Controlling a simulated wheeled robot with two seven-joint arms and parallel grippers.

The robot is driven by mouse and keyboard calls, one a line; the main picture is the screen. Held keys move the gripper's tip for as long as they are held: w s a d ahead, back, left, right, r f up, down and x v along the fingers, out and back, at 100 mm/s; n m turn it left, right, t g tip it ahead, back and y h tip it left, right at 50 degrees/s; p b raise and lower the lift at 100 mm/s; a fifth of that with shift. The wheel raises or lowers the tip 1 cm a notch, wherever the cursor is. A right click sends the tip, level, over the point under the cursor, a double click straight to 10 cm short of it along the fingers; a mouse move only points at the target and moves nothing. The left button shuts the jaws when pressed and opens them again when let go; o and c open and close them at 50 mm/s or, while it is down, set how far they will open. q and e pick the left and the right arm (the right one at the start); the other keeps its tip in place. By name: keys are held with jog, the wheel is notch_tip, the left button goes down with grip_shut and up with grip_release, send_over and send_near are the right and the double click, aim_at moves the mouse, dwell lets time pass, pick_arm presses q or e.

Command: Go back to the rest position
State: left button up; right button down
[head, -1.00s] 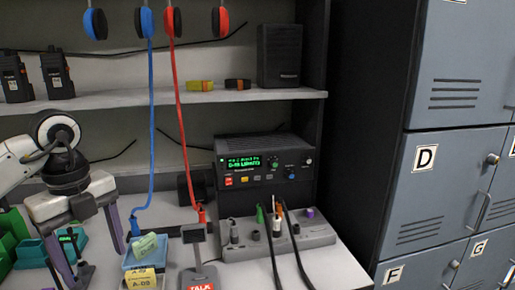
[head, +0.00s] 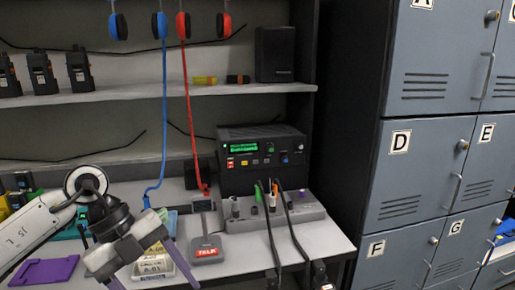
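My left gripper (head: 152,280) comes in from the left at the lower left of the head view. Its two purple fingers are spread apart and point down, with nothing seen held between them. A small labelled bin (head: 156,264) with a yellow part shows between and behind the fingers; whether they touch it cannot be told.
The desk (head: 237,252) bears a TALK stand (head: 207,249), a radio unit (head: 262,160), a plug panel (head: 275,217) with two black cables, and a purple mat (head: 44,271). Blue (head: 164,110) and red (head: 188,120) cords hang nearby. Lockers (head: 415,175) stand right.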

pick_arm(q)
jog(key=s+d+r+t+h, duration=0.1)
jog(key=s+d+r+h, duration=0.1)
jog(key=d+h, duration=0.6)
jog(key=s+d+r+h, duration=0.25)
jog(key=d+h, duration=0.35)
jog(key=d, duration=0.5)
jog(key=w+a+f+n+t+y, duration=0.35)
jog(key=w+a+n+t, duration=0.2)
jog(key=n+t, duration=0.9)
jog(key=a+f+n+t+y, duration=0.2)
jog(key=a+f+n+y, duration=0.5)
jog(key=f, duration=0.5)
jog(key=s+a+f+n+g+y, duration=0.2)
jog(key=s+f+g+y, duration=0.1)
jog(key=s+f, duration=0.5)
jog(key=s+a+f+n+g+y, duration=0.2)
jog(key=s+a+f+g+y, duration=0.1)
jog(key=s+f, duration=0.6)
notch_tip(320, 180, down, 3)
jog(key=shift+a+r+g, duration=0.1)
jog(key=shift+a+g, duration=0.25)
jog(key=shift+g, duration=0.3)
jog(key=shift+s+n, duration=0.1)
jog(key=shift+n, duration=0.15)
